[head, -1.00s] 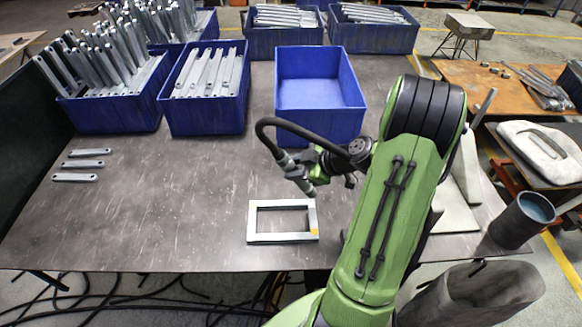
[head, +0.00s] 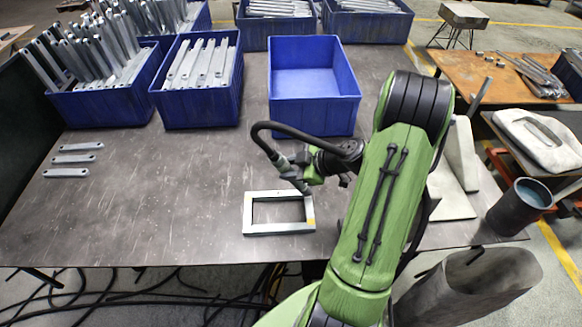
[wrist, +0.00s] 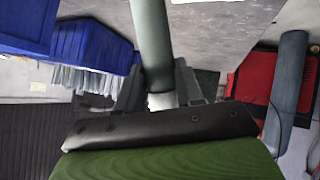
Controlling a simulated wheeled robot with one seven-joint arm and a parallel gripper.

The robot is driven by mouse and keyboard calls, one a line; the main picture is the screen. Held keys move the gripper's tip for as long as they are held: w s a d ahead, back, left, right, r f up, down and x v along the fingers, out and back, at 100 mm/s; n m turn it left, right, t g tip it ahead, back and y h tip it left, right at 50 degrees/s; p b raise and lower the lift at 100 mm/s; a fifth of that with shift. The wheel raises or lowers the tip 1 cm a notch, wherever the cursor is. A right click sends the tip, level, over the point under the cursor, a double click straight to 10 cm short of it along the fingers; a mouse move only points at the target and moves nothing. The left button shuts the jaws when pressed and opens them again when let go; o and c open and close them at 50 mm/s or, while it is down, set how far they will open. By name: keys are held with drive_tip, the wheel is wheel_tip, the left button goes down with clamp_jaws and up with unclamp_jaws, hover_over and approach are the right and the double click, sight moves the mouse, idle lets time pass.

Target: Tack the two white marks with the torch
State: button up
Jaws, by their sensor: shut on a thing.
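My gripper (head: 304,174) is shut on the torch, a dark tool with a thick black hose looping up behind it. The torch (head: 282,160) points down, its tip close to the top right corner of a grey rectangular frame (head: 262,228) on the table; I cannot tell whether it touches. In the wrist view, the torch body (wrist: 150,45) stands between the jaws. The frame lies flat, with a small yellow-orange patch near its lower right corner.
An empty blue bin (head: 312,115) stands behind the frame. A blue bin of grey brackets (head: 197,110) stands left of it. Several loose brackets (head: 77,158) lie at the table's left. A grey cylindrical pot (head: 515,210) stands at right. The table between is clear.

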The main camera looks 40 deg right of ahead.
drive_tip(key=shift+f+b, duration=0.5)
drive_tip(key=shift+b, duration=0.45)
idle(3.0)
drive_tip(key=shift+r+p, duration=1.3)
drive_tip(key=shift+r, duration=1.9)
drive_tip(key=shift+f, duration=0.1)
drive_tip(key=shift+a, duration=0.1)
